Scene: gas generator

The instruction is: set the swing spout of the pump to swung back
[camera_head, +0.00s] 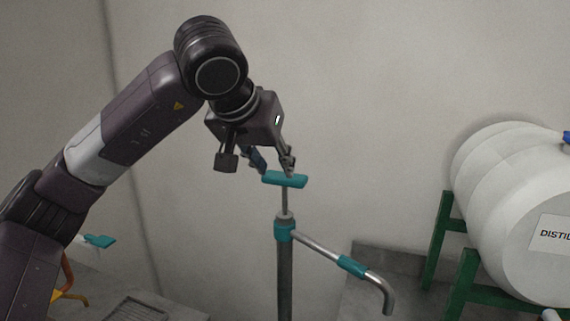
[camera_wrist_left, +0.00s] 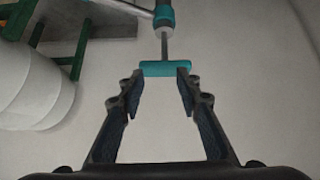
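The pump stands upright with a grey column (camera_head: 285,270) and a teal T-handle (camera_head: 284,180) on a thin rod above it. Its swing spout (camera_head: 325,251) is a metal tube with a teal sleeve (camera_head: 352,266); it reaches to the right from the teal collar and bends down at its end. My left gripper (camera_head: 273,167) is open just above the T-handle. In the left wrist view the T-handle (camera_wrist_left: 166,69) lies at the fingertips (camera_wrist_left: 158,78), its ends near both fingers; I cannot tell if they touch. My right gripper is not in view.
A large white drum (camera_head: 500,205) with a label rests on a green stand (camera_head: 440,240) at the right. A grey ledge (camera_head: 385,260) lies behind the spout. A teal-handled fitting (camera_head: 99,241) and orange pipe (camera_head: 68,280) are at the lower left.

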